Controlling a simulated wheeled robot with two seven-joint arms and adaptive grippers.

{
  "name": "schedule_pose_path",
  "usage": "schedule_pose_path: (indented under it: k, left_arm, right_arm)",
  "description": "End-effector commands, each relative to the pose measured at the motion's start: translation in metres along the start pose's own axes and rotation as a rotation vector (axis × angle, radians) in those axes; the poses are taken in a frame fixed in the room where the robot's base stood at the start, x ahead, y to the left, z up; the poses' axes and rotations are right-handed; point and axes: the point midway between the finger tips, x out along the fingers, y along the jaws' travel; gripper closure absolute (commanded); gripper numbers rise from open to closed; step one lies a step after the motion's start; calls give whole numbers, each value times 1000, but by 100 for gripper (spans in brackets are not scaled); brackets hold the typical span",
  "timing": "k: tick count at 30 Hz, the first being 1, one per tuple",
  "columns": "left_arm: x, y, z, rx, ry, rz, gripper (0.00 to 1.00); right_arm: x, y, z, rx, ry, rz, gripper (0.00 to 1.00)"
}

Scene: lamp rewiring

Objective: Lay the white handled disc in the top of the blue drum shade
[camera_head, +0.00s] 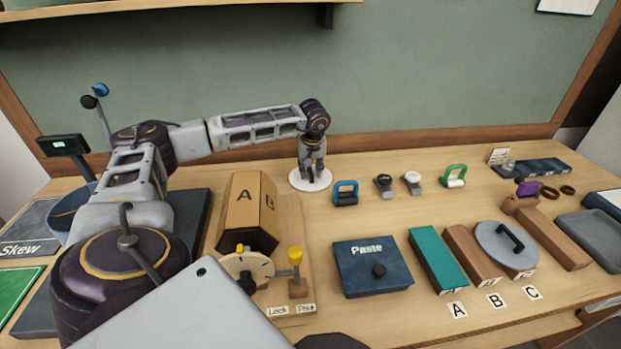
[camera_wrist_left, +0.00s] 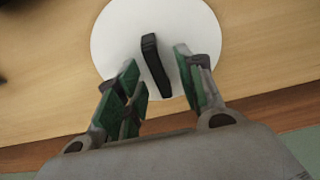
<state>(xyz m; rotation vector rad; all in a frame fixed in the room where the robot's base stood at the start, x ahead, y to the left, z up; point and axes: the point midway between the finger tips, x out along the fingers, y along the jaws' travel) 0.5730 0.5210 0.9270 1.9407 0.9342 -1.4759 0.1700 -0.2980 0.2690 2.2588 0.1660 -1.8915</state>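The white disc (camera_head: 296,184) lies on the table at the back, under my left gripper (camera_head: 314,180). In the left wrist view the disc (camera_wrist_left: 110,45) shows with its black bar handle (camera_wrist_left: 153,62). My left gripper (camera_wrist_left: 160,85) is open, with a fingertip on each side of the handle and gaps between. A blue round-walled object (camera_head: 66,212), which looks like the drum shade, stands at the far left, partly hidden behind my left arm. Its top is mostly hidden. My right gripper is not in view.
A tan box marked A and B (camera_head: 247,212) stands right of my left arm, behind a dial and a yellow-topped lever (camera_head: 296,257). A blue Paste box (camera_head: 372,267) and a grey handled disc (camera_head: 492,240) are further right. A blue-handled item (camera_head: 345,193) is close to the white disc.

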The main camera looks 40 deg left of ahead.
Motion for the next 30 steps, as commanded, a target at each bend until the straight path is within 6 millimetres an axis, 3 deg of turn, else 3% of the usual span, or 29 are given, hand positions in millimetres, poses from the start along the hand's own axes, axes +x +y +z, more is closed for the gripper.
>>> schedule_pose_path:
  k: [6,15,30]
  left_arm:
    - [0,0,0,0,0,0,62]
    - [0,0,0,0,0,0,100]
    - [-5,0,-2,-1,1,2,100]
  right_arm:
    - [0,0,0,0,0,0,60]
    - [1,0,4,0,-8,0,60]
    - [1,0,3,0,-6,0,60]
